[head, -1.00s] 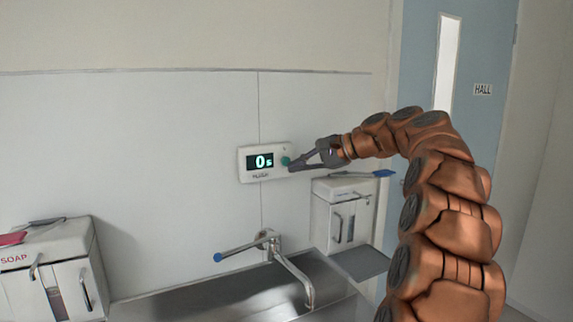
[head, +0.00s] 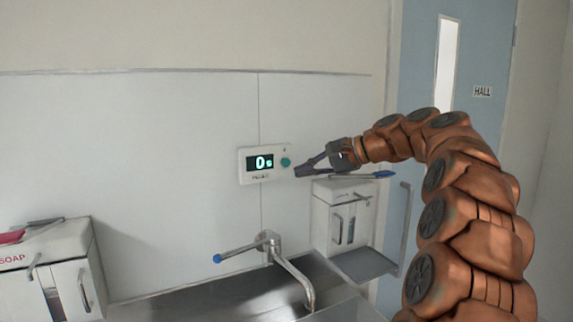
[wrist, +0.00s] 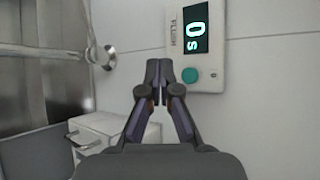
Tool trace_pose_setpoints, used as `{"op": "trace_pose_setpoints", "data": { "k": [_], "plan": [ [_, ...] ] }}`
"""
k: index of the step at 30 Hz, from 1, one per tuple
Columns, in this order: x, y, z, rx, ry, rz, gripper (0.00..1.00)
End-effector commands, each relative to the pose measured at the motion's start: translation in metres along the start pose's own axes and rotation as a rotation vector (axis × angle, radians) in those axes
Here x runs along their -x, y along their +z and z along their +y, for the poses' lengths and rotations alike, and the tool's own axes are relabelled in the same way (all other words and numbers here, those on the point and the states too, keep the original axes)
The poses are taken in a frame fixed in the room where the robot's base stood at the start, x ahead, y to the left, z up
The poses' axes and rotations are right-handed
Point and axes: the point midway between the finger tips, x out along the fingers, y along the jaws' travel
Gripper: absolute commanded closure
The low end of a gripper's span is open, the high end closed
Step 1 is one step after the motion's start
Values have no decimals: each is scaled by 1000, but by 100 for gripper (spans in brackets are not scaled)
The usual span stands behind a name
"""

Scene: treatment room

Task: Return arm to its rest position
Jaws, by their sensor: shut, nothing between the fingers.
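My gripper (head: 299,172) is shut and empty. In the head view it is just right of the white wall timer (head: 263,163), apart from the timer's green button (head: 285,162). The timer display reads 0 s. In the wrist view the shut fingertips (wrist: 159,68) point at the wall, left of the timer (wrist: 212,75) and its green button (wrist: 189,75). My copper-coloured arm arches up and over from the lower right of the head view.
A sink (head: 225,300) with a tap (head: 290,270) is below the timer. A white dispenser (head: 343,222) with a blue-ended lever (head: 384,174) is below my gripper. A soap dispenser (head: 50,268) is at left. A blue door (head: 420,60) is behind my arm.

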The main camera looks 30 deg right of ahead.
Motion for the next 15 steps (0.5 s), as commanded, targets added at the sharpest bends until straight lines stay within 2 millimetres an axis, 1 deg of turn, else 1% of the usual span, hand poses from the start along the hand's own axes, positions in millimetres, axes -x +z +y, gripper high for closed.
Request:
{"op": "trace_pose_setpoints", "data": {
  "k": [8,10,13,14,15],
  "plan": [
    [0,0,0,0,0,0,100],
    [-3,3,1,4,7,-4,100],
    [-17,19,8,25,43,-22,100],
    [-24,26,13,34,62,-31,100],
    [-35,38,20,49,92,-45,100]
  ]
}}
